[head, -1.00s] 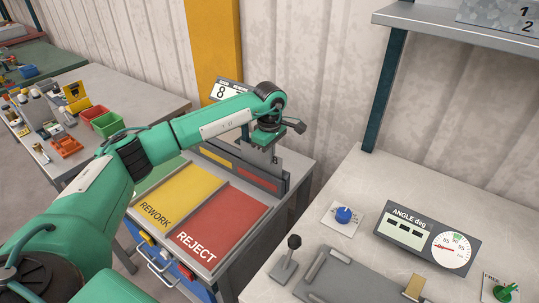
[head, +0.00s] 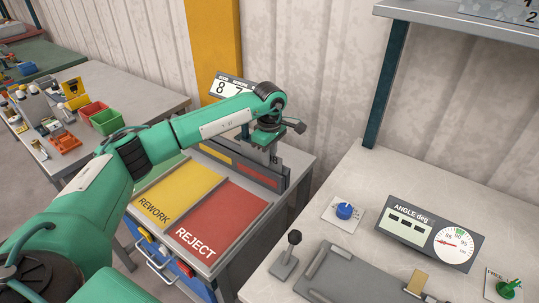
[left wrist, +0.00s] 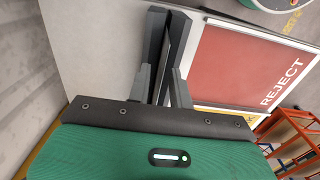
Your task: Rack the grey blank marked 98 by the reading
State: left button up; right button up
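My left gripper (head: 266,156) points down at the dark rack (head: 222,157) behind the trays, near its red-marked end. My right gripper is not in view.
A yellow REWORK tray (head: 180,192) and a red REJECT tray (head: 222,222) lie in front of the rack. The right bench holds a blue knob (head: 344,210), a black-knobbed lever (head: 290,250) and a green knob (head: 508,288).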

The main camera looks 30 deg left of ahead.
pick_arm(q)
jog(key=shift+o, duration=0.2)
